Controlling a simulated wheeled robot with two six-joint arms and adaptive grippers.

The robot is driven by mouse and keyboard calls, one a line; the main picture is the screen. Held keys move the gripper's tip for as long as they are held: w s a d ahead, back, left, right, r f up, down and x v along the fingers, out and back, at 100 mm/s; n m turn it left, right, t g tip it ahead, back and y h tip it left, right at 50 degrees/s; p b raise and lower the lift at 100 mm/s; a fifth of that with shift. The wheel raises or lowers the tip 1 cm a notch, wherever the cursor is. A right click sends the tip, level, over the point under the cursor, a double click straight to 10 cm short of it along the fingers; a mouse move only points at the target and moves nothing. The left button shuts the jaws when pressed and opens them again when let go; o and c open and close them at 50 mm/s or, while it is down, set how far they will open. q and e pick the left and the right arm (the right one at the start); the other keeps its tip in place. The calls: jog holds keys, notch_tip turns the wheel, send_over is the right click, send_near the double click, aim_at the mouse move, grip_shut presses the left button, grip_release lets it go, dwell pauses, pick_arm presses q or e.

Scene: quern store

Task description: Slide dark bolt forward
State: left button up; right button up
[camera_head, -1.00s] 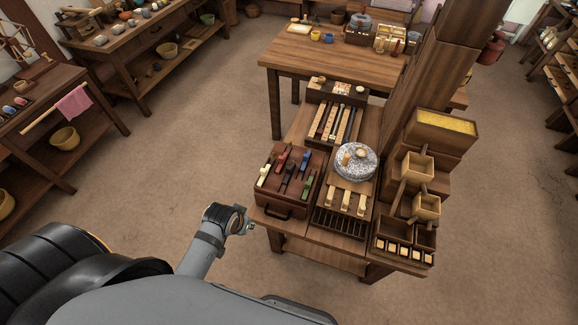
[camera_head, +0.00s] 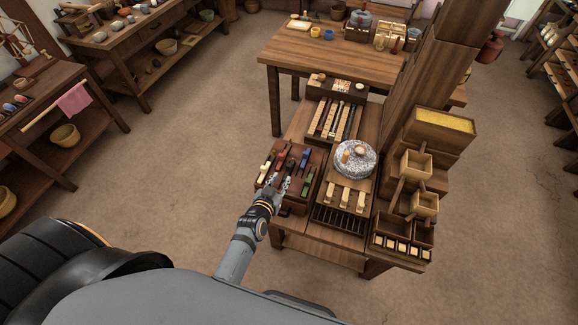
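A brown box (camera_head: 298,207) stands at the left front of the quern bench. Several coloured sliding bolts lie on its top: a cream one (camera_head: 265,168), a red one (camera_head: 281,159), a dark one (camera_head: 290,165), a blue one (camera_head: 305,158) and a green one (camera_head: 309,181). My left gripper (camera_head: 281,182) is over the front part of the box top, just on the near side of the dark bolt. It hides the near end of the bolts there. Its fingers are too small to tell if they are open or touching a bolt. My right gripper is not in view.
A round grey quern stone (camera_head: 354,160) stands right of the box, with pale wooden blocks in front. Long strips lie in a tray (camera_head: 338,84) behind. A tall wooden post (camera_head: 423,75) rises at the right. The floor left of the bench is clear.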

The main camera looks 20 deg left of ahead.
aim_at(288, 167)
pick_arm(q)
jog(key=b+x, duration=0.2)
jog(key=x, duration=0.1)
jog(key=b+x, duration=0.2)
jog(key=x, duration=0.1)
jog(key=b+x, duration=0.3)
jog(key=shift+w+f, duration=0.1)
jog(key=shift+f, duration=0.3)
jog(key=shift+w+r+b, duration=0.1)
jog(key=shift+w+b, duration=0.2)
jog(key=shift+w, duration=0.15)
grip_shut()
jog(key=s+p, duration=0.3)
jog(key=s, duration=0.1)
jog(key=shift+r, duration=0.1)
jog(key=shift+s, duration=0.25)
jog(key=shift+f, duration=0.2)
